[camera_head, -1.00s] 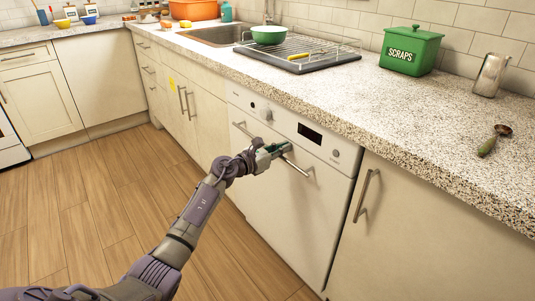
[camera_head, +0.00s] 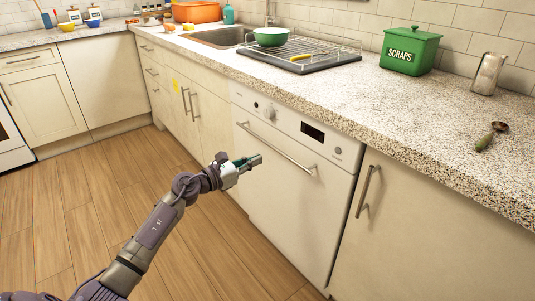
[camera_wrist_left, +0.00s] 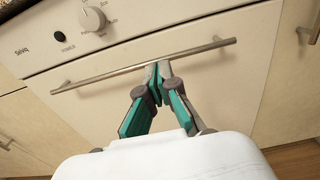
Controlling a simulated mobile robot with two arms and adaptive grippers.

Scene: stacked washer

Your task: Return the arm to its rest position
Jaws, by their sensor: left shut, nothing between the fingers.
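My left gripper (camera_head: 254,161) is shut and empty in front of the white dishwasher (camera_head: 285,215). Its teal and grey fingers meet at the tips in the left wrist view (camera_wrist_left: 157,68). The dishwasher door is closed, with a long metal bar handle (camera_head: 272,148) near its top. In the head view the gripper is in front of the door, to the left of and just below the handle's middle. In the wrist view the handle (camera_wrist_left: 200,50) crosses just beyond the fingertips; I cannot tell the exact gap. My right gripper is not in view.
Closed cabinets (camera_head: 430,240) stand on both sides. The wooden floor (camera_head: 80,205) is clear.

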